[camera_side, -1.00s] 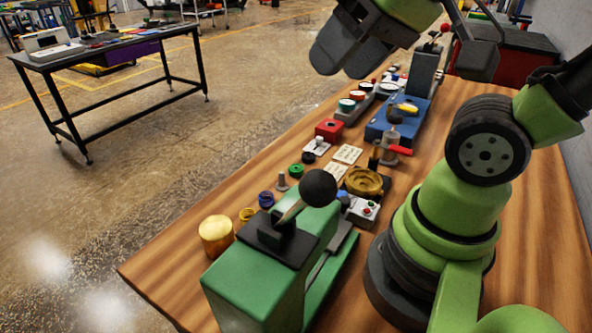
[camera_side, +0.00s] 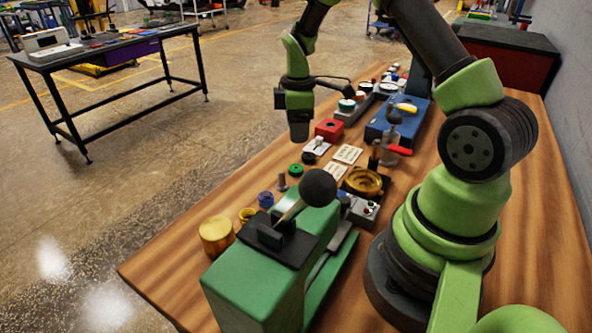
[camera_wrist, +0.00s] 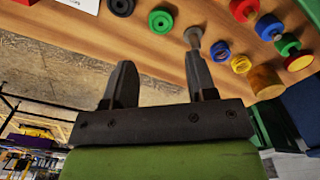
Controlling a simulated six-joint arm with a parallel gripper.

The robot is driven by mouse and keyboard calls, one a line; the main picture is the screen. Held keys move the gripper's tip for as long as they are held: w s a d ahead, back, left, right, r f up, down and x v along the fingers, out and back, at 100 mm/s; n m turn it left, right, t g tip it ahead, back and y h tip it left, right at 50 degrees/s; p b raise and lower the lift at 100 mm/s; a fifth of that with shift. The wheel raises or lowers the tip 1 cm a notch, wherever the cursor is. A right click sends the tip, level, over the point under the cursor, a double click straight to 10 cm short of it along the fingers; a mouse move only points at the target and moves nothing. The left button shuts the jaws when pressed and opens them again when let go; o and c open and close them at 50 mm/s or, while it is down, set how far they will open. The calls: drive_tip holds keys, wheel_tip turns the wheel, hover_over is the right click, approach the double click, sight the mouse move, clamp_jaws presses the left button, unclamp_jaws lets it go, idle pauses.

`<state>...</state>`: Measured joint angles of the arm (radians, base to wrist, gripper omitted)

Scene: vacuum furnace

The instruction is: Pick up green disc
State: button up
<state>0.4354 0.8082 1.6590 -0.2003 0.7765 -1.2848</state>
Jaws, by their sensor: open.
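A small green disc (camera_side: 296,170) with a dark centre lies flat on the wooden table, between a black disc (camera_side: 308,158) and a grey bolt-like piece (camera_side: 282,182). In the wrist view, I take the green disc (camera_wrist: 161,20) to be the one at the top, left of the bolt-like piece (camera_wrist: 193,38). Another green ring (camera_wrist: 287,44) shows there at the right. My gripper (camera_side: 299,132) hangs above the table's left side, apart from the disc. Its two fingers (camera_wrist: 160,65) are spread, with nothing between them.
A blue ring (camera_side: 266,198), a yellow ring (camera_side: 247,214) and a gold cylinder (camera_side: 216,232) continue the row. A green machine (camera_side: 255,285) with a ball-topped lever stands in front. A red box (camera_side: 328,130) and white cards (camera_side: 347,154) lie behind the disc.

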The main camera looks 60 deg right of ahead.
hover_over(296, 168)
drive_tip(key=f, duration=0.4)
drive_tip(key=shift+s+d+f, duration=0.15)
drive_tip(key=shift+d+f, duration=0.05)
drive_tip(key=shift+f, duration=0.15)
drive_tip(key=shift+w+a+f, duration=0.1)
drive_tip(key=shift+f, duration=1.3)
drive_tip(key=shift+w+a+f, duration=0.1)
drive_tip(key=shift+f, duration=1.25)
drive_tip(key=c, duration=0.7)
